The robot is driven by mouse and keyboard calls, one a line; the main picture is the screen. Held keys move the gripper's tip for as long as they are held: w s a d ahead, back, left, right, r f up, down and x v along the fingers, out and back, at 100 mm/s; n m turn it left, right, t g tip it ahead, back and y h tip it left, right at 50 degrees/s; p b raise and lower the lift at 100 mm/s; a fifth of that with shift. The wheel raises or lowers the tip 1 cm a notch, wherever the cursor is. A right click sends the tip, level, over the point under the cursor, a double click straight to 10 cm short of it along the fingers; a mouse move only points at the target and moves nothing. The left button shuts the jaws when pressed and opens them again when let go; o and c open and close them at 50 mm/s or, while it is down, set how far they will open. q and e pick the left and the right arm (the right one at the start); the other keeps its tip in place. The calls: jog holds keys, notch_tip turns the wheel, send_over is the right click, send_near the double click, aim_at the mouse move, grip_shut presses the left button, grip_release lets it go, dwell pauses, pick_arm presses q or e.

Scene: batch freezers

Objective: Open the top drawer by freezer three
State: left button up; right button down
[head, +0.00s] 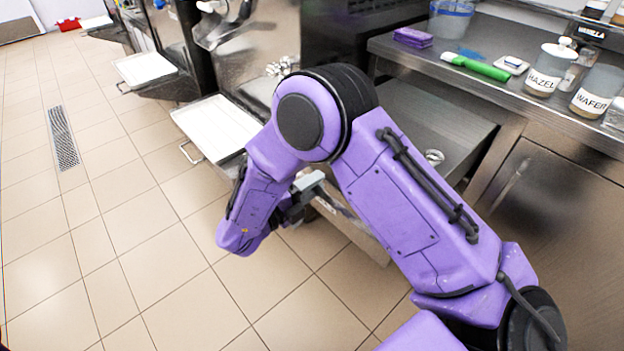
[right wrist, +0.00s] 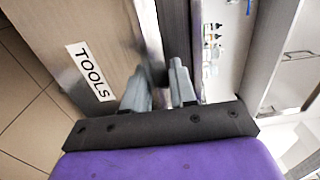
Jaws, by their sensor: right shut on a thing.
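The top drawer (head: 352,227) stands pulled out below the counter, with its grey inside open to view and a small round metal thing (head: 433,157) in it. Its front (right wrist: 95,40) shows in the right wrist view with a TOOLS label (right wrist: 90,71). My right gripper (head: 308,184) is at the drawer front; its fingers also show in the right wrist view (right wrist: 161,85). It is shut on the drawer handle, which is mostly hidden between the fingers. My right arm covers part of the drawer. My left gripper is not in view.
The steel counter (head: 480,85) holds a green-handled scraper (head: 476,67), a purple pack (head: 413,37) and jars labelled HAZEL (head: 543,75) and WAFER (head: 597,92). A white tray (head: 217,126) juts out by a freezer. The tiled floor at left is clear.

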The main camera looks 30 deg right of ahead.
jog(key=c, duration=1)
grip_release()
jog(key=s+a, duration=0.1)
jog(key=a, duration=0.9)
jog(key=shift+s+a+p, duration=0.2)
jog(key=shift+a+p, duration=0.05)
jog(key=shift+p, duration=0.1)
